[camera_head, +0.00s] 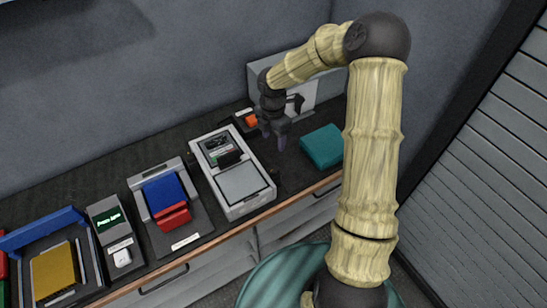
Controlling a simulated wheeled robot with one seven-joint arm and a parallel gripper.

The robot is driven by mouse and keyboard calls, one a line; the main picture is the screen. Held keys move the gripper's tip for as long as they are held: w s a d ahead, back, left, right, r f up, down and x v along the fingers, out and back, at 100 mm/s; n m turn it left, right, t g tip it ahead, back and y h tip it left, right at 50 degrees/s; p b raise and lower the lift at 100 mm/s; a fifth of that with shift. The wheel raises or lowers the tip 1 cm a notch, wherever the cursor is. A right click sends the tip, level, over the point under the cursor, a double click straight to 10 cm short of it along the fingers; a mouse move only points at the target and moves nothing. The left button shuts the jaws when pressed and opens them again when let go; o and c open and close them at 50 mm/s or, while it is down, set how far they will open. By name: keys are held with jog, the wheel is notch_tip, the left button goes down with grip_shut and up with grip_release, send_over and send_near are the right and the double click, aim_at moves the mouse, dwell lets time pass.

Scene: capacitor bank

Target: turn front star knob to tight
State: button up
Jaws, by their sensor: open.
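My gripper (274,138) hangs from my arm over the back right of the counter, fingers pointing down and open, with nothing seen between them. A dark, knob-like shape (296,103) shows just right of my gripper, in front of a pale panel on a grey box (328,84). It is too small to tell for certain whether it is the front star knob, and its setting cannot be read. My wrist and forearm hide part of the grey box. I cannot tell whether my gripper touches anything.
A grey device with a screen (241,186) stands left of my gripper, and an orange button-like part (251,120) sits behind it. A teal block (322,146) lies to the right. A blue and red holder (170,203) and a yellow item in a tray (54,271) are further left.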

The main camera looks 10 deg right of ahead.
aim_at(273, 168)
jog(key=shift+w+d+r+n, duration=0.1)
jog(key=shift+w+d+n, duration=0.05)
jog(key=shift+w+n, duration=0.65)
notch_tip(273, 168, down, 17)
jog(key=p, duration=0.4)
jog(key=shift+f+p, duration=0.2)
jog(key=shift+p, duration=0.2)
jog(key=c, duration=1)
